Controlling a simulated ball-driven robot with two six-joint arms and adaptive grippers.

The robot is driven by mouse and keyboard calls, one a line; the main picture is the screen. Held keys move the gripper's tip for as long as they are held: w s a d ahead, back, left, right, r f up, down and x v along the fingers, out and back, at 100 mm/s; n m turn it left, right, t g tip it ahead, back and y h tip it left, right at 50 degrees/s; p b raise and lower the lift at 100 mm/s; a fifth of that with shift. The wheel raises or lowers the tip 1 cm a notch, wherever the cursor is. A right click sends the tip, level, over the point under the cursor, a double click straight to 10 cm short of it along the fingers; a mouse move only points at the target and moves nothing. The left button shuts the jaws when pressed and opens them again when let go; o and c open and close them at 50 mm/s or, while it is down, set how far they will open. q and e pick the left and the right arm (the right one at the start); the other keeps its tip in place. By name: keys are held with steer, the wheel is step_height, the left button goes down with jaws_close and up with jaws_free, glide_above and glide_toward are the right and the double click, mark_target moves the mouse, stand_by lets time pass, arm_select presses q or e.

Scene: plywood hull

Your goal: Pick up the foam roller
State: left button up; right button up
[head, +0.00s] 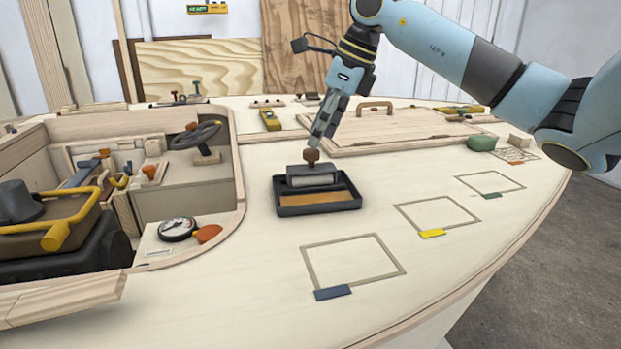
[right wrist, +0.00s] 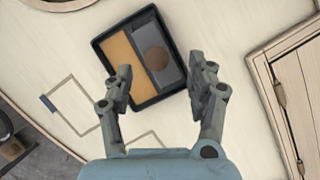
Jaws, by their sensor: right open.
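The foam roller (head: 312,178) is a dark grey block with a pale band and a round brown knob on top. It sits in the back part of a shallow black tray (head: 318,208), beside an orange-brown pad. In the right wrist view the foam roller (right wrist: 148,42) shows from above, its knob beyond and between the fingertips. My right gripper (head: 317,138) comes down from above, close over the knob. It is open and empty; its two fingers (right wrist: 163,75) stand apart in the right wrist view. My left gripper is not in view.
Three outlined rectangles (head: 353,262) with blue, yellow and green tabs lie on the deck to the right and front. A hatch with a handle (head: 374,107) lies behind. The cockpit opening (head: 190,190) is at left, with a gauge (head: 178,229) on its edge.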

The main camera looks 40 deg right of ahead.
mark_target(312, 150)
steer(key=x, duration=0.5)
steer(key=shift+a+b, duration=0.25)
steer(key=shift+b, duration=0.05)
steer(key=shift+s, duration=0.1)
jaws_close()
